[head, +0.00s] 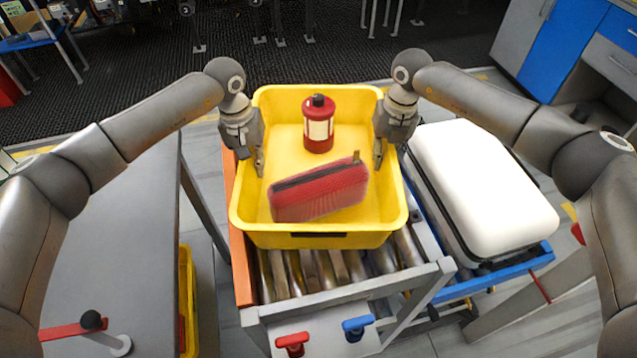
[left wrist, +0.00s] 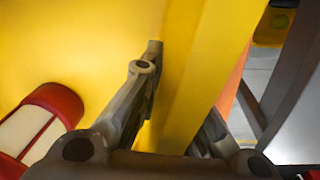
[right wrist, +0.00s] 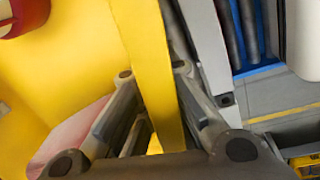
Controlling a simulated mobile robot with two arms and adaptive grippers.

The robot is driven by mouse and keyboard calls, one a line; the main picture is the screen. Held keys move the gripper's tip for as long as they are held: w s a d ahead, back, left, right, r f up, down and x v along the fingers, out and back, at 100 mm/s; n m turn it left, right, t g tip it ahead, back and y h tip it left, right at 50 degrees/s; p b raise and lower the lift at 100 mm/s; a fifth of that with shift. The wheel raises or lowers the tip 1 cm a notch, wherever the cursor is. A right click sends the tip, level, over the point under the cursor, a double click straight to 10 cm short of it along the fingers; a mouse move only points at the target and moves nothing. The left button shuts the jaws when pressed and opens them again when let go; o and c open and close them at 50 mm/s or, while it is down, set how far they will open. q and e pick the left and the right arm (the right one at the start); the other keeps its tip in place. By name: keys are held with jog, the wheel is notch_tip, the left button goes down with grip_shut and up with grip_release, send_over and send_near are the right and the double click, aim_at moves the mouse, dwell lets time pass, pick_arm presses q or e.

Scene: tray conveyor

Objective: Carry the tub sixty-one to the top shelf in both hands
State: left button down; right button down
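The yellow tub (head: 318,238) sits upright over the rollers of a short conveyor. No number is readable on it. Inside are a red lantern-like canister (head: 318,125) with a cream panel and a red zipped pouch (head: 320,190) lying at a slant. My left gripper (head: 258,160) is at the tub's left wall, one finger inside and one outside; the left wrist view shows the fingers (left wrist: 170,80) closed in on that wall. My right gripper (head: 379,155) pinches the right wall the same way, seen in the right wrist view (right wrist: 153,75). The outer fingers are hidden in the head view.
The conveyor's rollers (head: 305,272) show in front of the tub, with red (head: 292,343) and blue (head: 356,327) handles below. A grey table (head: 125,240) is on the left. No shelf is clearly visible.

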pick_arm(q)
jog(key=shift+w+f+b, duration=0.1)
jog(key=shift+f+b, duration=0.45)
pick_arm(e)
jog(key=shift+f, duration=0.6)
pick_arm(q)
jog(key=c, duration=1.6)
grip_release()
jog(key=shift+s+r, duration=0.1)
jog(key=shift+s, duration=0.1)
jog(key=shift+c, duration=0.2)
pick_arm(e)
jog(key=c, duration=1.6)
grip_release()
jog(key=shift+s+r, duration=0.1)
jog(key=shift+r, duration=0.05)
jog(key=shift+c, duration=0.2)
